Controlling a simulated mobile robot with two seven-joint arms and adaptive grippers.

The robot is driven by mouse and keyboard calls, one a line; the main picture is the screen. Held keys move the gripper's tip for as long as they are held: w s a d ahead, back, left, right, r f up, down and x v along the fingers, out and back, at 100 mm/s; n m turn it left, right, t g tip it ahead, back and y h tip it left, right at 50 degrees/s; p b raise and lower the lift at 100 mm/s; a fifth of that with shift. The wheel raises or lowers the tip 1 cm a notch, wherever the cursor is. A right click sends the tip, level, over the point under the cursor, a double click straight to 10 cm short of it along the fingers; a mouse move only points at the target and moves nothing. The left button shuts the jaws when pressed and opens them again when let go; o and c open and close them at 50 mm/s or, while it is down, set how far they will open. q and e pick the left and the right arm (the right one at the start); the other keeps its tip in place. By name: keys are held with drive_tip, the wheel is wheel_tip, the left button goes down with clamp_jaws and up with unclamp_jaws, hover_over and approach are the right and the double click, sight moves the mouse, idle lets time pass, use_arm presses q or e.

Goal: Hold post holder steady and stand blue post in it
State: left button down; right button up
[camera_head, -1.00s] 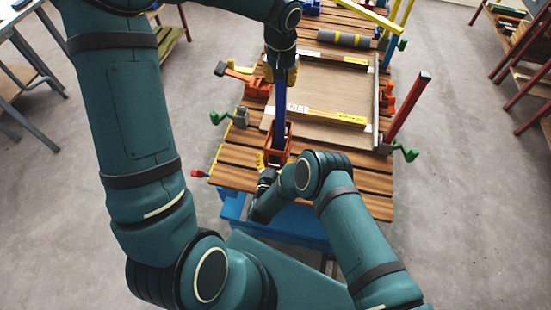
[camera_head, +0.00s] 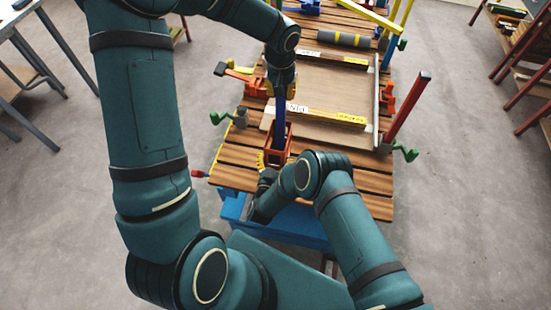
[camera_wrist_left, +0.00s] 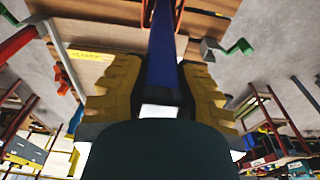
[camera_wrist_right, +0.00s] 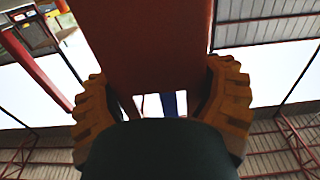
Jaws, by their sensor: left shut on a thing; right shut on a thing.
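The blue post (camera_head: 281,122) stands nearly upright, its lower end at the red-orange post holder (camera_head: 288,148) near the table's front edge. It also shows in the left wrist view (camera_wrist_left: 162,70), running to the holder. My left gripper (camera_head: 280,90) is shut on the post from above. My right gripper (camera_head: 264,162) is shut on the holder, low on its near left side. In the right wrist view the holder (camera_wrist_right: 150,40) fills the space between the yellow fingers. The post's lower end is hidden by the holder's walls, so its depth inside cannot be told.
A brown board (camera_head: 335,85) with labelled bars lies on the slatted table (camera_head: 235,155) just behind. A red upright (camera_head: 408,110) and green-handled clamps (camera_head: 405,151) stand at the right. A grey-yellow cylinder (camera_head: 343,39) lies farther back.

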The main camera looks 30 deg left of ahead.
use_arm(q)
drive_tip(key=c, duration=0.8)
unclamp_jaws()
drive_tip(key=shift+o, duration=0.2)
drive_tip(key=r, duration=0.4)
drive_tip(key=s+r, duration=0.1)
drive_tip(key=r, duration=0.7)
drive_tip(key=shift+s+d, duration=0.2)
use_arm(e)
drive_tip(key=o, duration=1.2)
